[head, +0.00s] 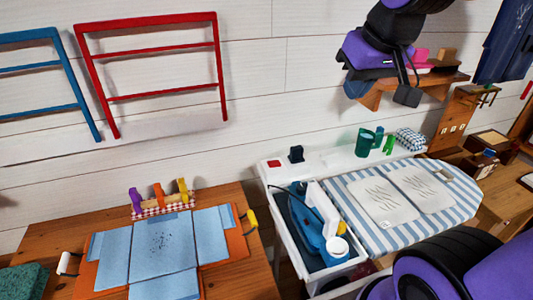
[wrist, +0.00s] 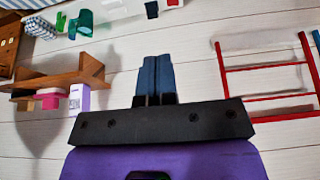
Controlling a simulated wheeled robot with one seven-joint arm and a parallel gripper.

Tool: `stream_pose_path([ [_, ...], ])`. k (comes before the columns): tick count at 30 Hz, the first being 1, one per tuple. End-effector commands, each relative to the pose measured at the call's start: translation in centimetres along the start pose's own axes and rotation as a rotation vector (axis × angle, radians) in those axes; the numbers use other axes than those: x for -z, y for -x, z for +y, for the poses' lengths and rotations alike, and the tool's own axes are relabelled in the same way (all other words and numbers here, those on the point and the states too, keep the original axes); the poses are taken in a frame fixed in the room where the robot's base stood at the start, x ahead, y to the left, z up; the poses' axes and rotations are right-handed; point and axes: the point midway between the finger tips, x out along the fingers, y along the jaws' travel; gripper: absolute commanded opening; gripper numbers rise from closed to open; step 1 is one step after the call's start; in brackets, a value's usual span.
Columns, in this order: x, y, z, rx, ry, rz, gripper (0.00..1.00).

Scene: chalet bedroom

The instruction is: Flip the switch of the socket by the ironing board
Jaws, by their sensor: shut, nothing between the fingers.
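In the head view, a red rocker switch (head: 274,163) and a black plug (head: 296,154) sit side by side on the white ledge behind the ironing board. The striped ironing board (head: 463,196) is on the right. In the wrist view the red switch (wrist: 172,3) and the black plug (wrist: 151,9) show at the top edge. My gripper (head: 356,88) is shut and empty, in front of the wall, above and right of the switch and clear of it. Its closed blue fingers show in the wrist view (wrist: 157,75). Which way the switch is tipped cannot be told.
A wooden wall shelf (head: 440,78) with a pink box is close beside my gripper. Green cups (head: 366,142) and a checked cloth (head: 411,138) stand along the ledge. A blue iron (head: 308,222) lies in the open tray below. A red rack (head: 152,102) hangs left.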

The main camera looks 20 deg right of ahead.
Motion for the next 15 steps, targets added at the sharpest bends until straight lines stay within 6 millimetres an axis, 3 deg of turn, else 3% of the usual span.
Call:
stream_pose_path([
  [6, 4.3, -3.8, -0.6, 0.006, 0.000, -0.028, 0.00],
  [15, 9.3, -10.1, -1.6, 0.014, 0.002, -0.059, 0.00],
])
